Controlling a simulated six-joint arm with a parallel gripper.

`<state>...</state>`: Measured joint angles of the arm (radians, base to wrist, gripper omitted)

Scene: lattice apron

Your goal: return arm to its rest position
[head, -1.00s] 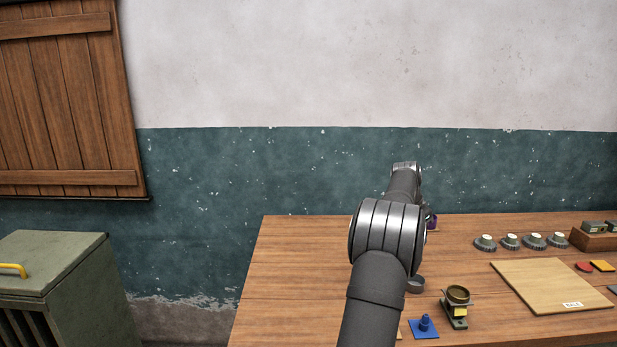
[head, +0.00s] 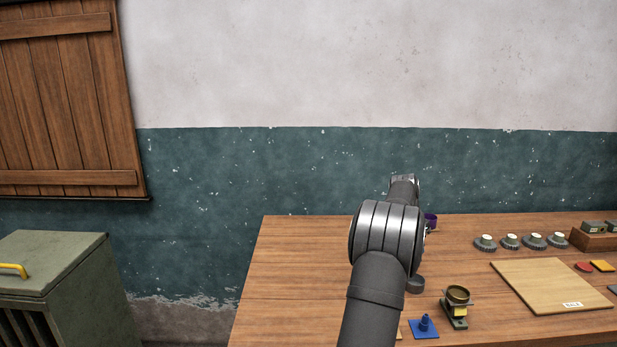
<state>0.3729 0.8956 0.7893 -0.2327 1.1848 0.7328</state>
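My arm (head: 385,240) reaches up from the bottom of the head view, over the left part of the wooden table (head: 300,270). Its dark grey links and banded joint lead away towards the wall. The far end of the arm (head: 404,182) points away from the camera, in front of the teal wall band. My gripper is hidden behind the arm, so its fingers do not show. A purple thing (head: 431,220) shows just right of the arm, partly hidden by it; I cannot tell whether it is held or standing on the table.
A green cabinet (head: 55,265) stands left. The table's left part is clear.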

